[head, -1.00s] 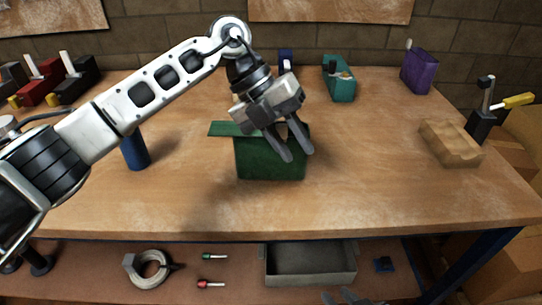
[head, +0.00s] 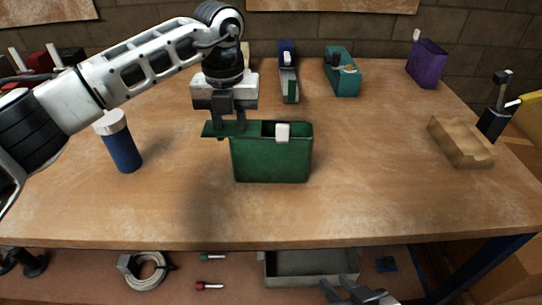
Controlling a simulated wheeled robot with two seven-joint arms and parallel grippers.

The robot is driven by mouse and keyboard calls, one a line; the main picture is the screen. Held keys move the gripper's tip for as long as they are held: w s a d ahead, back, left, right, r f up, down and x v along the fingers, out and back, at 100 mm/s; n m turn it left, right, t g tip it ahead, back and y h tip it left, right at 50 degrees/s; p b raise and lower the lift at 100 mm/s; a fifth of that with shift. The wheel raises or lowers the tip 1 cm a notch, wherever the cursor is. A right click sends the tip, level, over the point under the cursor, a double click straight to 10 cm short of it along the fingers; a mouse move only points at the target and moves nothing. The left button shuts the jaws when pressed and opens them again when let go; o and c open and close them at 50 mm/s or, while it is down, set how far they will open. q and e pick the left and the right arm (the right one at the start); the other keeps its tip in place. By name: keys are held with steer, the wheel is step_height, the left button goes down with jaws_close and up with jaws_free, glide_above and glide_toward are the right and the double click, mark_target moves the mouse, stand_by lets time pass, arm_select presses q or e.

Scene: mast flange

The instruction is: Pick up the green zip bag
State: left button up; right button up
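The green zip bag (head: 270,160) stands upright near the middle of the workbench.
A blue bottle with a white cap (head: 121,148) stands left of the bag. Blue (head: 289,85), teal (head: 343,80) and purple (head: 427,66) bags stand behind. A wooden block (head: 460,143) lies right. The bench between is clear. A grey tray (head: 310,270) sits below.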

mark_target(233, 149)
arm_select(q)
steer(key=shift+s+a+f+p, duration=0.1)
steer(key=shift+f+p, duration=0.25)
steer(key=shift+f, duration=2.35)
jaws_close()
